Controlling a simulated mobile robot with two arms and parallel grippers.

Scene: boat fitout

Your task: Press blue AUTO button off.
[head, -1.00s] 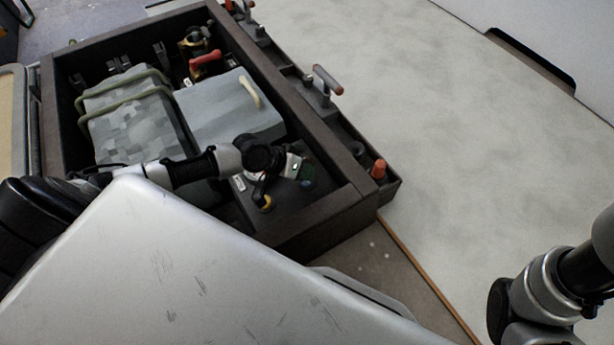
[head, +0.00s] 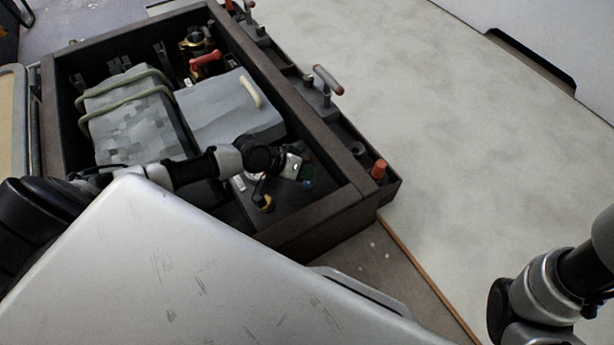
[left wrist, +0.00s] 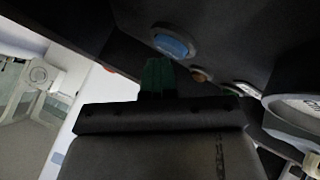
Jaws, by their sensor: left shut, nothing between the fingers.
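In the head view my left gripper (head: 307,174) is over the near right corner of the dark box, small and partly hidden by my own wrist. The button is not clearly seen there. My right gripper is out of view.
An orange-brown button (left wrist: 200,75) and a white-rimmed round part (left wrist: 296,108) are nearby on the panel. The dark box (head: 318,228) holds grey blocks, a red handle (head: 206,62) and a yellow-tipped knob (head: 265,204). A red-orange knob (head: 378,170) stands on the side ledge.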

